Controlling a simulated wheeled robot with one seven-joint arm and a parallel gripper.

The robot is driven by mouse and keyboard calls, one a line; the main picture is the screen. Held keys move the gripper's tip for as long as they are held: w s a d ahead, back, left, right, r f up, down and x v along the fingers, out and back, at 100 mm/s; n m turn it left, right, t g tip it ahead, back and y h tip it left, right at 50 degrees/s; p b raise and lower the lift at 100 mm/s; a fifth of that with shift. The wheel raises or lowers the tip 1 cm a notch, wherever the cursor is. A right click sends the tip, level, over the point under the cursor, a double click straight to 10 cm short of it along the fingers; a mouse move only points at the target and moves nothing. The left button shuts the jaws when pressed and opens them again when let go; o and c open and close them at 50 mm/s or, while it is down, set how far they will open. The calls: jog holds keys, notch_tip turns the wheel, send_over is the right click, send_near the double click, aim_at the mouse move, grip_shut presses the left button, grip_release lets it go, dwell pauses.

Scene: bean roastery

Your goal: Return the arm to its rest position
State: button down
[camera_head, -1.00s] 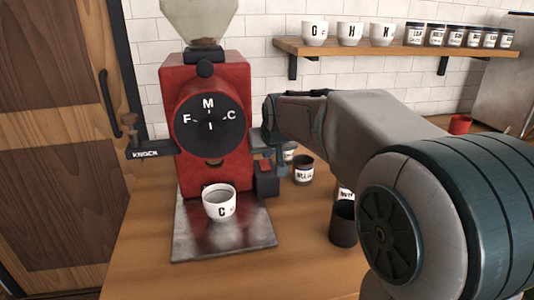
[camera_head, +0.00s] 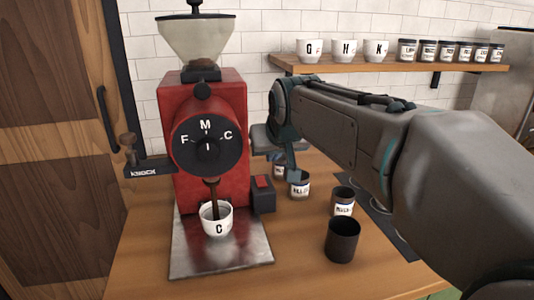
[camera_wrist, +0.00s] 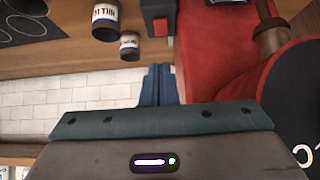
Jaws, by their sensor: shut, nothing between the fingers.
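My gripper (camera_head: 291,168) is at the end of my arm, just right of the red grinder (camera_head: 212,165) and close to its dark switch box (camera_head: 262,194). In the wrist view its two blue fingers (camera_wrist: 158,85) are together, with nothing between them. The grinder shows at the right of the wrist view (camera_wrist: 215,50). A white cup marked C (camera_head: 217,221) stands upright on the metal tray (camera_head: 220,258) under the spout. A brown stream (camera_head: 214,195) runs from the spout into the cup.
Labelled dark jars (camera_head: 299,186) and an empty-looking dark cup (camera_head: 342,241) stand on the wooden counter (camera_head: 300,270) below my arm. A wall shelf (camera_head: 400,69) with white cups and several jars is behind. A knock bar (camera_head: 150,169) juts left from the grinder.

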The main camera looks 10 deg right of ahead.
jog(key=shift+s, duration=0.1)
jog(key=s+d+f+g+p, duration=0.1)
jog(key=s+f+p, duration=0.3)
jog(key=s, duration=0.6)
jog(key=s+d+f+g+p, duration=0.1)
jog(key=s+f+g+p, duration=0.3)
jog(key=s, duration=0.6)
jog(key=p, duration=0.2)
jog(key=shift+s+d+f+m+p, duration=0.15)
jog(key=shift+s+f+m+p, duration=0.15)
jog(key=shift+s+m, duration=0.1)
jog(key=shift+r, duration=0.1)
dwell(4.2)
